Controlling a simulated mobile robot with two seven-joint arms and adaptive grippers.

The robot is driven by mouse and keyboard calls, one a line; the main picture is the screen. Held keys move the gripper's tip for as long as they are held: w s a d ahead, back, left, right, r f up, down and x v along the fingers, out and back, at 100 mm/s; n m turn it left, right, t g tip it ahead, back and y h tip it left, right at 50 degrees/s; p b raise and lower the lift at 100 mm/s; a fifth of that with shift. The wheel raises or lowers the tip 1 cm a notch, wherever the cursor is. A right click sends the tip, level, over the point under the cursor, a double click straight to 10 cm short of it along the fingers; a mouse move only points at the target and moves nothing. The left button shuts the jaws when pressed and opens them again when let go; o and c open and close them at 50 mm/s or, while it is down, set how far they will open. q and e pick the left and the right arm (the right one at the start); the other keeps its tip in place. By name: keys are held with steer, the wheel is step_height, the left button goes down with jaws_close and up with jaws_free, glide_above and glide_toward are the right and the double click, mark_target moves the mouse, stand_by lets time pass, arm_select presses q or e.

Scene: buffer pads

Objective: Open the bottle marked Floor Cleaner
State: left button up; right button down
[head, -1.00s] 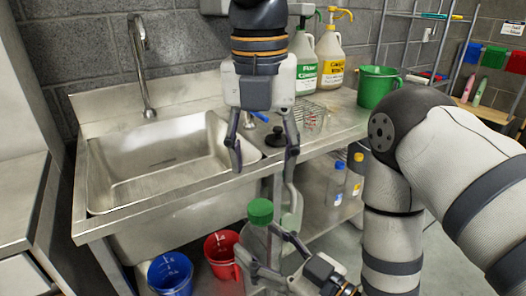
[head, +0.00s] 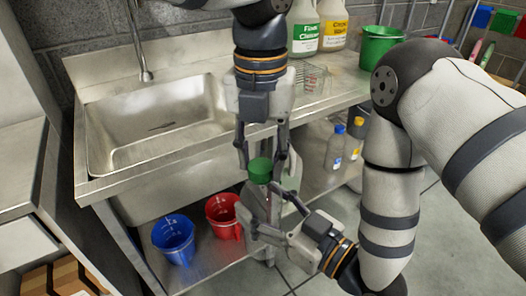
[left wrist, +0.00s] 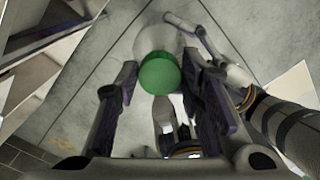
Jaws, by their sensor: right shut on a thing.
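A clear bottle (head: 258,200) with a green cap (head: 260,169) stands upright in front of the sink counter; any label on it cannot be read. My right gripper (head: 266,212) is shut on the bottle's body, below the cap. My left gripper (head: 262,160) points down from above, its open fingers on either side of the cap. In the left wrist view the green cap (left wrist: 159,74) lies between the spread fingers, with no clear grip on it. A jug with a green label reading Floor Cleaner (head: 305,36) stands at the back of the counter.
A steel sink (head: 150,125) is at left. A blue bucket (head: 173,243) and a red bucket (head: 224,215) sit on the lower shelf. A yellow-labelled jug (head: 334,35), a green bucket (head: 381,45) and a wire basket (head: 312,78) are on the counter. Small bottles (head: 336,148) stand below.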

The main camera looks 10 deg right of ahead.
arm_select(q)
steer(key=shift+s+d, duration=0.1)
steer(key=shift+d, duration=0.05)
steer(key=c, duration=0.4)
steer(key=n, duration=0.4)
steer(key=shift+n, duration=0.4)
steer(key=n, duration=0.8)
steer(key=shift+n, duration=0.3)
steer(key=n, duration=0.4)
steer(key=shift+a, duration=0.25)
steer(key=n, duration=0.4)
steer(key=shift+a+r+n, duration=0.1)
steer(key=shift+n, duration=0.2)
steer(key=n, duration=0.8)
steer(key=shift+a+n, duration=0.1)
steer(key=shift+n, duration=0.2)
